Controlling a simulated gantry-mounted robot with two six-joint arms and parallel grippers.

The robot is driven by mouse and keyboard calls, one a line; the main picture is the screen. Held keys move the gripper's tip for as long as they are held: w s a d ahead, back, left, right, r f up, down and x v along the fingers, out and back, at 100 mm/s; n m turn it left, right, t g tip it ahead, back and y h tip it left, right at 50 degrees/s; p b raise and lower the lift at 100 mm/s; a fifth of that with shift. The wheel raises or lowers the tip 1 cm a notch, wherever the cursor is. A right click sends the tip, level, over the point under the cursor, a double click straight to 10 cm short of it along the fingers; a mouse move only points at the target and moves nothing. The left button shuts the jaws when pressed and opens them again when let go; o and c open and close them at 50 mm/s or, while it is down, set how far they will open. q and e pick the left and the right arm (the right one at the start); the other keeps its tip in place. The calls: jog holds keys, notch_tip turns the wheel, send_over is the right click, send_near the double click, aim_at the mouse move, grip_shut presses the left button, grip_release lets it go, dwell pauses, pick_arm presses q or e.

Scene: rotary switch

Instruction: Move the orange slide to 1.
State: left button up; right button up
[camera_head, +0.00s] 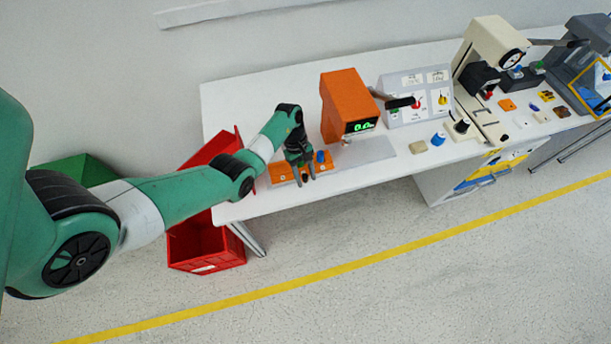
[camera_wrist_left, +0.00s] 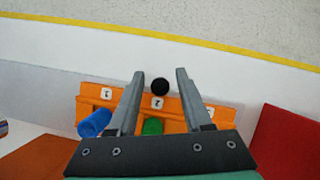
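The orange slide (camera_head: 286,173) is a long orange block near the front left of the white table. It also shows in the left wrist view (camera_wrist_left: 185,123), with small white labels too small to read surely. A black ball knob (camera_wrist_left: 160,86) stands at its middle. A blue knob (camera_wrist_left: 94,123) and a green piece (camera_wrist_left: 153,126) are on the side toward my wrist. My left gripper (camera_head: 304,180) points down over the block. In the wrist view its open fingers (camera_wrist_left: 157,103) stand either side of the black knob, with gaps visible. My right gripper is not in view.
An orange device (camera_head: 346,100) with a green display stands behind and right. A sloped grey panel (camera_head: 437,101) and a blue knob (camera_head: 438,139) are farther right. Red crates (camera_head: 206,238) lie left of the table edge, below my left arm. The floor in front is clear.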

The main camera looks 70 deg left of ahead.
pick_arm(q)
grip_shut()
dwell(1.2)
